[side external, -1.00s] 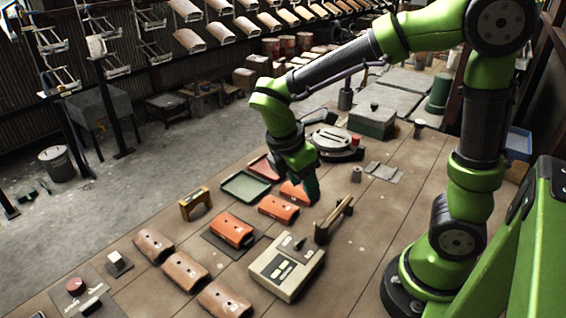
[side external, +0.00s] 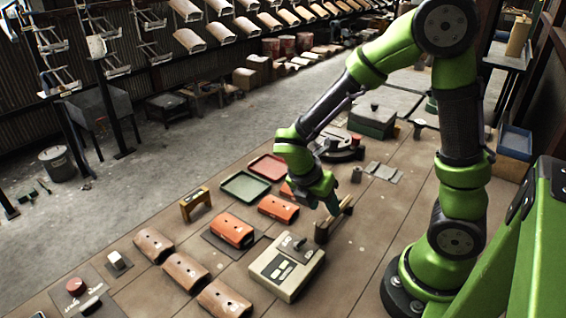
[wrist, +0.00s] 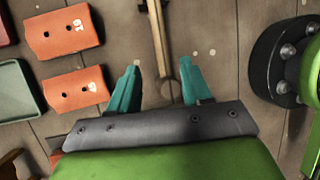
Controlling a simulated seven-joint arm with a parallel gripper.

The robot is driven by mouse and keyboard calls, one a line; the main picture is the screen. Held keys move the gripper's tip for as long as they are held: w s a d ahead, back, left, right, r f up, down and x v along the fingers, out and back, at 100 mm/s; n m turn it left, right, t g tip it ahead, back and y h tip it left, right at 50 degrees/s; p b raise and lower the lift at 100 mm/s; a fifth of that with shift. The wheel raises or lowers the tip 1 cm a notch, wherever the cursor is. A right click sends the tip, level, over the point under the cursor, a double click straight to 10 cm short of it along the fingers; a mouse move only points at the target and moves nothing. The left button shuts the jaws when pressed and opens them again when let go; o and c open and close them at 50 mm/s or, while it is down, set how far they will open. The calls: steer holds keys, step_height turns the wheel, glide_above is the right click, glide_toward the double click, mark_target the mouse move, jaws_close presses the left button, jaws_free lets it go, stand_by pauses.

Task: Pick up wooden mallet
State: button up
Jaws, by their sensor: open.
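The wooden mallet (side external: 322,232) appears to be the long tan wooden piece lying on the table right of the orange blocks. In the wrist view its tan handle-like bar (wrist: 158,45) runs from the top edge down to between my fingers. My gripper (wrist: 158,80) is open, with one teal finger on each side of the bar. In the side view my gripper (side external: 345,200) points down over the piece. I cannot tell the height gap.
Orange blocks (side external: 278,208) and a green tray (side external: 245,186) lie to the left. A red tray (side external: 268,167) is behind. A beige control box (side external: 286,268) stands in front. Brown curved covers (side external: 186,271) lie at the front left.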

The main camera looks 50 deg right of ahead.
mark_target(330, 218)
steer(key=shift+x, duration=2.75)
steer(key=shift+s+a, duration=0.15)
jaws_close()
